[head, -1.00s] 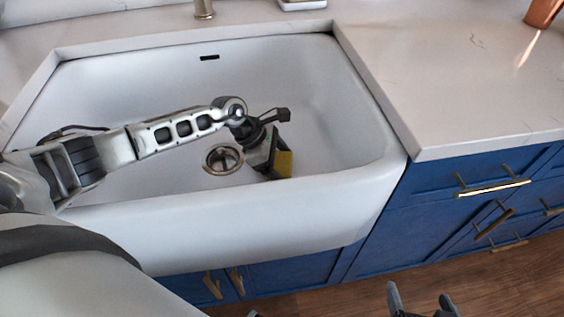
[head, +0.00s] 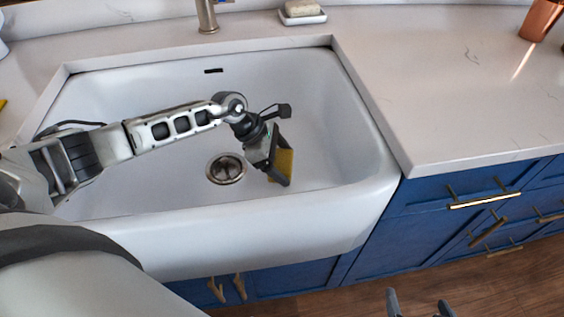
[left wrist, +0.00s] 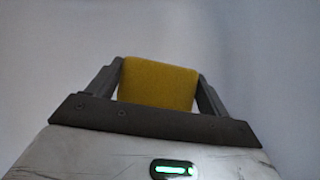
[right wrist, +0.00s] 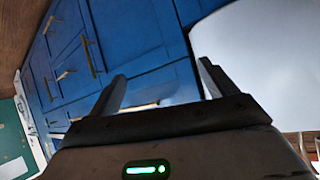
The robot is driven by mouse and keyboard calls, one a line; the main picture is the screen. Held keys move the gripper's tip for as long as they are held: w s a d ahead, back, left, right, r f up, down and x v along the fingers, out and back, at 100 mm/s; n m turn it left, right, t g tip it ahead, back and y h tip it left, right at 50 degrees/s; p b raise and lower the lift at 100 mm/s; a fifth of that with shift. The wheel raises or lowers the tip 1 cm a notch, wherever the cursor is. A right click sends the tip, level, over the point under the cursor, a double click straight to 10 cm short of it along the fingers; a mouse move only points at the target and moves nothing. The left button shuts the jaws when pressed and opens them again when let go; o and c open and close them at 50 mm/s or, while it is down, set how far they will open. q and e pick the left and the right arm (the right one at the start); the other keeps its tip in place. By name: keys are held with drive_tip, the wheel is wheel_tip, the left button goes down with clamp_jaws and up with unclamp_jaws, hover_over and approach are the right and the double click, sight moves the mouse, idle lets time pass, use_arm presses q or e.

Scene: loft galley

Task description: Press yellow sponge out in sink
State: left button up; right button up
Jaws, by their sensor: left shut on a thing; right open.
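The yellow sponge (head: 285,163) is between the fingers of my left gripper (head: 281,180), inside the white sink (head: 312,100), to the right of the round drain (head: 225,169). In the left wrist view the sponge (left wrist: 158,84) fills the space between both fingers of my left gripper (left wrist: 160,95). Whether the sponge touches the sink floor I cannot tell. My right gripper (head: 419,303) is open and empty at the bottom edge of the head view, in front of the cabinets. It also shows open in the right wrist view (right wrist: 165,88).
A faucet (head: 207,15) and a soap dish (head: 302,17) with a bar on it stand behind the sink. A copper pot (head: 541,20) stands at the far right. The right counter (head: 450,90) is mostly clear. Blue cabinets (head: 420,215) with brass handles are below.

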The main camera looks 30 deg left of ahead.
sight(283, 161)
use_arm(q)
drive_tip(key=shift+r+p, duration=1.4)
drive_tip(key=shift+r, duration=0.9)
